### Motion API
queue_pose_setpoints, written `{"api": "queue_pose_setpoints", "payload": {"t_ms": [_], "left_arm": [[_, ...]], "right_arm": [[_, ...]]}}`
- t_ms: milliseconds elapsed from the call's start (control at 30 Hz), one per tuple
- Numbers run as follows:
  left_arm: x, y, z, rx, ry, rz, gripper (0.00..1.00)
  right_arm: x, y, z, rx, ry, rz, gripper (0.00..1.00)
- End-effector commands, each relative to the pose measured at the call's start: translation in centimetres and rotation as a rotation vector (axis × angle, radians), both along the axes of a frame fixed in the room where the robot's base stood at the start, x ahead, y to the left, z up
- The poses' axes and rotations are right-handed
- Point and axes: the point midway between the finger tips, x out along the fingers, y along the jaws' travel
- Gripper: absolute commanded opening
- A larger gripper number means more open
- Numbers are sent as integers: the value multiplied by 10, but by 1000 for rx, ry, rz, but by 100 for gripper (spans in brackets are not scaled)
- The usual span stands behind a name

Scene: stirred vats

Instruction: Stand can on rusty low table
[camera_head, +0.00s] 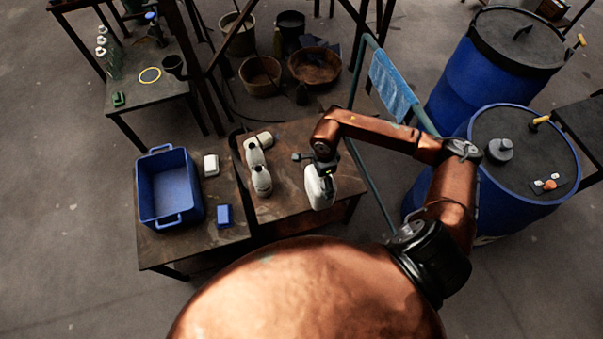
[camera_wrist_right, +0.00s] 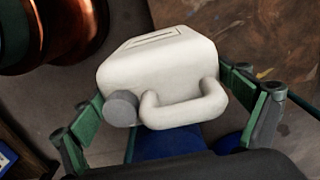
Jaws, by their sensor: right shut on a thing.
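A white can (camera_head: 319,189) with a grey cap hangs in my right gripper (camera_head: 323,167). In the right wrist view the can (camera_wrist_right: 160,62) shows its handle and cap, with the green fingers (camera_wrist_right: 172,118) on either side of it. The gripper is shut on it. The rusty low table (camera_head: 290,203) has a brown, worn top. In the head view the can overlaps this table's front right part. In the wrist view floor shows beside the can and the tabletop (camera_wrist_right: 270,35) lies at upper right; the can's height above it is unclear. My left gripper is not in view.
White bottles (camera_head: 262,180) stand on the rusty table's left part. A darker table (camera_head: 225,242) to its left bears a blue tub (camera_head: 147,205), a white block (camera_head: 211,165) and a blue block (camera_head: 224,215). A rail with a blue cloth (camera_head: 391,85) and blue barrels (camera_head: 540,200) are at right.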

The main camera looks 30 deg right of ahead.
Motion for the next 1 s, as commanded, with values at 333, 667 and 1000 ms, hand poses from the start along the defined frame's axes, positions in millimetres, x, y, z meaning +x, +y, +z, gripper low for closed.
{"api": "queue_pose_setpoints", "payload": {"t_ms": [333,667,1000], "left_arm": [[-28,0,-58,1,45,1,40],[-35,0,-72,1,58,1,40],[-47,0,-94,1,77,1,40]], "right_arm": [[65,8,-56,2,6,2,51],[83,9,-71,0,1,3,51],[89,10,-111,1,3,3,51]]}}
